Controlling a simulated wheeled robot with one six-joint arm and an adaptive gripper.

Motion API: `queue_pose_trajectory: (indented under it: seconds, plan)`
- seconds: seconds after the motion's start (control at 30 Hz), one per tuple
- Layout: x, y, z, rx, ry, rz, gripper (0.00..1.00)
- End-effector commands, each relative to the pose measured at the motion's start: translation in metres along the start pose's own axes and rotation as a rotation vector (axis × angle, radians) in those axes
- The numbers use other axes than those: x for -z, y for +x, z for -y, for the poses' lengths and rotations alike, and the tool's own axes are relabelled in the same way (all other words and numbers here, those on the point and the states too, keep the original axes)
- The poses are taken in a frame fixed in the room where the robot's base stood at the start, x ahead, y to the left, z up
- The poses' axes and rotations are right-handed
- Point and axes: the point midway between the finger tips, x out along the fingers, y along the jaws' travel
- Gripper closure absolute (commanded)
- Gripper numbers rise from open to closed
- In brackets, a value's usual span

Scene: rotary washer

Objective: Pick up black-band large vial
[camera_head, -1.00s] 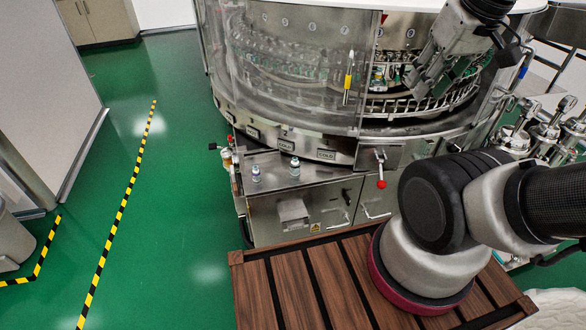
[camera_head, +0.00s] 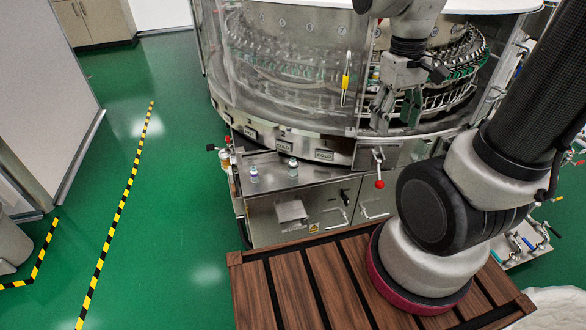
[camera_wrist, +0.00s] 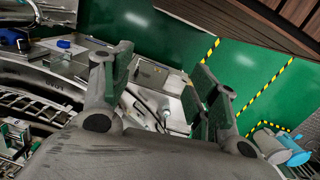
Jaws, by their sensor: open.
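Two small vials stand upright on the steel ledge in the head view: a left vial (camera_head: 254,174) with a purplish label and a right vial (camera_head: 293,167) that is pale with a darker part. They are too small to tell which has a black band. My gripper (camera_head: 396,118) is open, points down and is empty, in front of the washer and to the right of both vials, apart from them. In the wrist view my gripper's two fingers (camera_wrist: 160,75) are spread, with the steel cabinet between them. I cannot make out the vials there.
The round washer (camera_head: 290,118) with its clear guard stands behind the ledge (camera_head: 272,182). A red-knobbed lever (camera_head: 379,182) sticks out to the right of the ledge. An amber bottle (camera_head: 225,160) is at the ledge's left end. Green floor (camera_head: 190,220) lies open on the left.

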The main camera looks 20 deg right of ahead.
Motion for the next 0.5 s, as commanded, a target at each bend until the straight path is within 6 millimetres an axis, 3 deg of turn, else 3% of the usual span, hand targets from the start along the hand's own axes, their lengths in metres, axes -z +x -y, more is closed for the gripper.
queue_pose_trajectory:
  seconds: [0.23, 0.5]
  plan:
    - [0.065, 0.097, 0.002, -0.040, -0.116, 0.095, 0.40]
    - [0.133, 0.225, 0.023, -0.026, -0.283, 0.021, 0.40]
